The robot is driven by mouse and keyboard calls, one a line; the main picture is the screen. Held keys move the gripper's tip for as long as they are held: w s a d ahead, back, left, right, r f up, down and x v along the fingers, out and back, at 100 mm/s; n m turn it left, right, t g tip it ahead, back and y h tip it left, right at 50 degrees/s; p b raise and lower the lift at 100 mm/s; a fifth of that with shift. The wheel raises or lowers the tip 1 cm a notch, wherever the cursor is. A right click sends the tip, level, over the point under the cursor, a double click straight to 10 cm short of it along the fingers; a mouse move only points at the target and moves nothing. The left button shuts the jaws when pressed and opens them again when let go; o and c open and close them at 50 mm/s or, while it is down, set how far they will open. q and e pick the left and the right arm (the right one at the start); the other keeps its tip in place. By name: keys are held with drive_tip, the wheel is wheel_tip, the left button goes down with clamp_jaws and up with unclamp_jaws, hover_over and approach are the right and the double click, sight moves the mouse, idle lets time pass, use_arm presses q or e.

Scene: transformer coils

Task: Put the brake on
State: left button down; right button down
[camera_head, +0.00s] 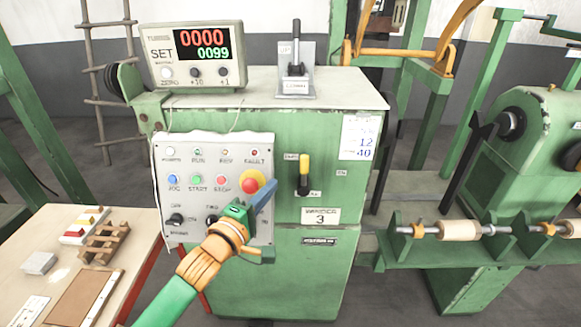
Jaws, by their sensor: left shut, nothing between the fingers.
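A lever with a yellow grip (304,166) and a black lower part sits upright on the front of the green winder cabinet (330,255). Small labels beside it are too small to read surely. A second lever (296,50), black, stands upright on a grey plate on the cabinet top; its labels are also unclear. My left gripper (264,192), with blue fingers, is shut and empty in front of the control panel's right edge. It is left of and below the yellow lever, apart from it. My right gripper is out of view.
The control panel (215,147) holds lamps, buttons, knobs and a red stop button (250,182) close to my left fingers. A counter display (197,57) stands on top. A table (52,222) with small parts is lower left; a spindle (460,230) is at right.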

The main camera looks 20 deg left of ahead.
sight(304, 171)
use_arm(q)
drive_tip(key=w, duration=0.3)
drive_tip(key=w+d, duration=0.1)
drive_tip(key=w, duration=0.2)
drive_tip(key=w+p, duration=0.1)
drive_tip(key=w, duration=0.2)
drive_tip(key=shift+w+d, duration=0.3)
drive_tip(key=shift+w, duration=0.1)
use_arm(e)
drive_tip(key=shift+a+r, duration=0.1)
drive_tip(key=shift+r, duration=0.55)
use_arm(q)
drive_tip(key=shift+w+d, duration=0.15)
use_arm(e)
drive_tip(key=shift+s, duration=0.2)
use_arm(q)
drive_tip(key=shift+d+r, duration=0.15)
drive_tip(key=shift+d, duration=0.05)
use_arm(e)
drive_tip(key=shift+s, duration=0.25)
